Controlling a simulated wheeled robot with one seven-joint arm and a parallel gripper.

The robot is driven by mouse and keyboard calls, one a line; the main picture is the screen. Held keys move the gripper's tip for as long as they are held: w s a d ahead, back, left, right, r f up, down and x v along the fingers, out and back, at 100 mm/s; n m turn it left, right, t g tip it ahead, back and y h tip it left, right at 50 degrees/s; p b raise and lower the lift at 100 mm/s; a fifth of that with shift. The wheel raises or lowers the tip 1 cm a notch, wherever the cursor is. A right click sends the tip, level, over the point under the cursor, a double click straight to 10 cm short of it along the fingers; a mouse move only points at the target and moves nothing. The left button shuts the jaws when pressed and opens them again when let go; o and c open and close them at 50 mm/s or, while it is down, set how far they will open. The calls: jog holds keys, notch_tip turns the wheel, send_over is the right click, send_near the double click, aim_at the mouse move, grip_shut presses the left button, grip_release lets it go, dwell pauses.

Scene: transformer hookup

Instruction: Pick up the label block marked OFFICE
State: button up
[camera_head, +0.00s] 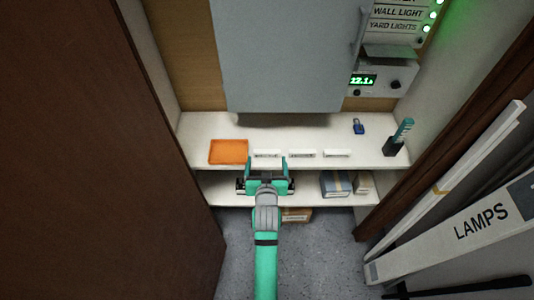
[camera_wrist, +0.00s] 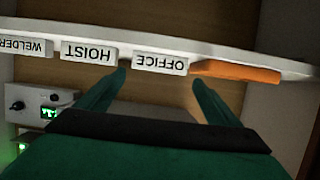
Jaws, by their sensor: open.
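The OFFICE label block (camera_wrist: 160,64) is a small white block with black lettering, upside down in the wrist view. It stands at the edge of the white shelf (camera_head: 360,128), beside the orange tray. In the head view it is the leftmost of three blocks (camera_head: 266,154), its lettering too small to read. My gripper (camera_head: 268,165), with green fingers, is open and empty in front of it. In the wrist view my fingertips (camera_wrist: 158,80) lie either side of the block's lower picture edge; the remaining gap in depth is hard to judge.
The HOIST block (camera_wrist: 89,52) and WELDER block (camera_wrist: 25,46) stand in the same row. The orange tray (camera_head: 229,152) is close on the other side. A grey cabinet (camera_head: 280,60) hangs above. A lower shelf (camera_head: 220,190) holds boxes. A brown door (camera_head: 90,150) stands left.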

aim_at(267, 152)
jog(key=shift+x, duration=3.65)
jog(key=shift+r, duration=0.1)
jog(key=c, duration=0.7)
